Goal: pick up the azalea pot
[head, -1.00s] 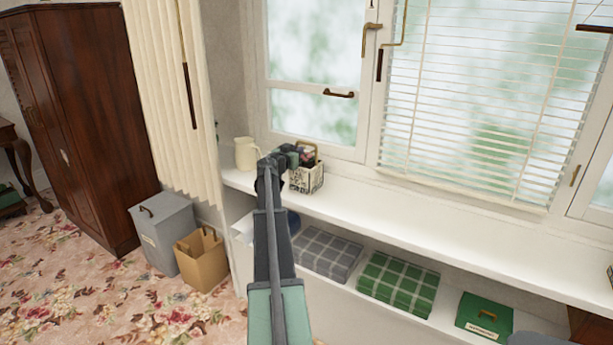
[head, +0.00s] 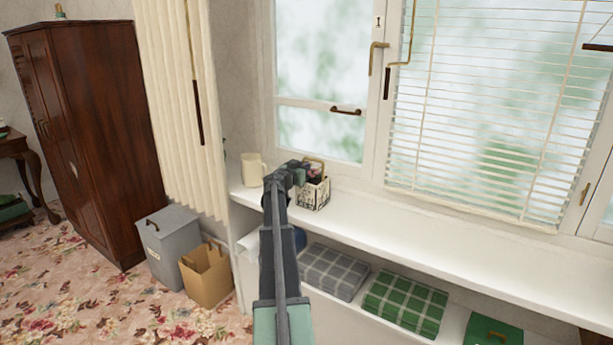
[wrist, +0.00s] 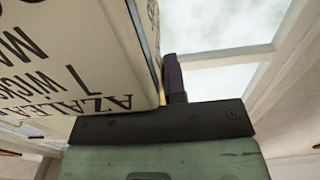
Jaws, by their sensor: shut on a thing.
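The azalea pot (head: 314,195) is a cream, box-like container with dark lettering, a brown handle and dark pinkish contents. It is at the left end of the white window sill, and I cannot tell whether its base touches the sill. My gripper (head: 301,174) reaches it from the upper left and is shut on it. In the wrist view the lettered side of the pot (wrist: 75,55), reading "AZALEA", fills the left, against a dark finger of my gripper (wrist: 172,80). The other finger is hidden.
A cream jug (head: 252,170) stands close left of the pot on the sill (head: 430,230). The window is behind, the curtain (head: 180,110) to the left. Folded grey (head: 333,270) and green (head: 405,300) checked cloths lie on the shelf below. The sill to the right is clear.

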